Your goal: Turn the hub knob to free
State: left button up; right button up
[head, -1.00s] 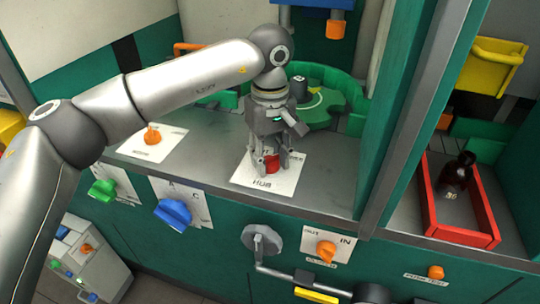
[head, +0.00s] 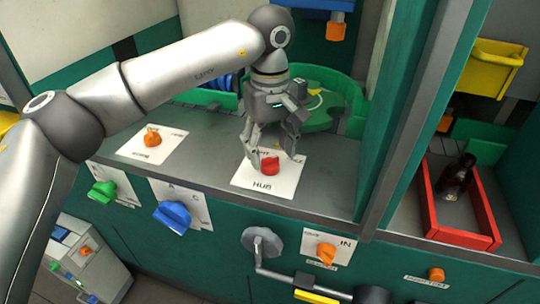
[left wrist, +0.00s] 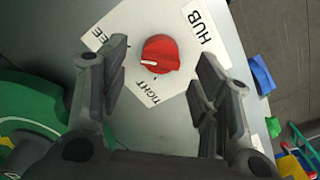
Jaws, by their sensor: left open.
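The hub knob (head: 269,166) is red and round, on a white plate (head: 285,184) lettered HUB on the grey counter. In the left wrist view the knob (left wrist: 160,53) has a white line on its raised grip, pointing left, between the partly hidden word ending in EE and the word TIGHT. I cannot tell its exact setting. My left gripper (head: 271,146) is open and empty above the knob, pointing down, with its fingers clear of it. In the left wrist view the knob shows between and beyond the fingertips. My right gripper is not in view.
An orange knob (head: 152,138) on a plate stands left on the counter. Green (head: 103,190) and blue (head: 173,214) knobs and a crank (head: 262,243) are on the front panel. A green turntable (head: 318,108) is behind. A red tray (head: 462,237) holds a dark bottle (head: 457,178) at right.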

aim_at(270, 158)
pick_arm(q)
notch_tip(270, 158, up, 9)
dwell(0.3)
